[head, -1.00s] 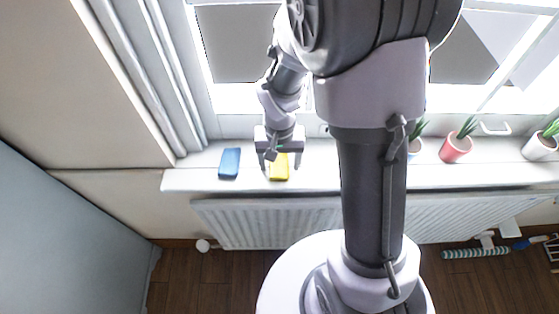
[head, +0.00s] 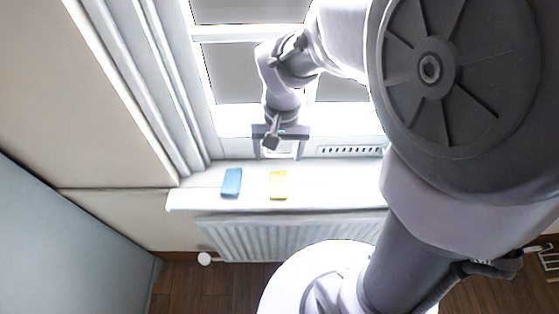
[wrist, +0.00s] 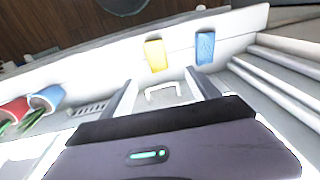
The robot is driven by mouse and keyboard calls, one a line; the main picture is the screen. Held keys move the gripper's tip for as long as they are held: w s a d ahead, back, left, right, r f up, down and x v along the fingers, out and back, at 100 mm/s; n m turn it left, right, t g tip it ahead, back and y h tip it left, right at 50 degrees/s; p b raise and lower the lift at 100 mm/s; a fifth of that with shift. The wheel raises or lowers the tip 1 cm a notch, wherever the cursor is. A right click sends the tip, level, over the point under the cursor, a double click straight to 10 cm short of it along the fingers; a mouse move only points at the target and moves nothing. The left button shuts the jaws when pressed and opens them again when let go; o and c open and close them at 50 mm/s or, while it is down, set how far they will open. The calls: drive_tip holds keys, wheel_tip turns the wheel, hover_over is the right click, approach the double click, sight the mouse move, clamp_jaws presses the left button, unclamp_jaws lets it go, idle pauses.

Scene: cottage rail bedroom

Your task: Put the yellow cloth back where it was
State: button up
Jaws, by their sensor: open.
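The yellow cloth (head: 278,185) lies flat on the white windowsill (head: 330,178), to the right of a blue cloth (head: 231,182). My gripper (head: 281,154) is open and empty, raised above the sill and behind the yellow cloth, toward the window. In the wrist view the yellow cloth (wrist: 156,55) lies beyond the open fingers (wrist: 164,88), apart from them, with the blue cloth (wrist: 205,47) to its right. Nothing is between the fingers except a white window handle seen in the background.
A white radiator (head: 290,236) is below the sill. A red pot (wrist: 14,110) and a blue pot (wrist: 47,97) with plants stand along the sill in the wrist view. The window frame is close behind my gripper. The sill around the two cloths is clear.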

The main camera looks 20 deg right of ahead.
drive_tip(key=s+a+r+t+y, duration=0.1)
drive_tip(key=s+a+r+t, duration=0.2)
drive_tip(key=s+r, duration=0.9)
drive_tip(key=shift+a+r+m+t+y, duration=0.15)
drive_tip(key=shift+m+t+y, duration=0.2)
drive_tip(key=shift+t, duration=0.55)
wheel_tip(320, 180, down, 6)
drive_tip(key=b, duration=0.6)
drive_tip(key=shift+r, duration=0.1)
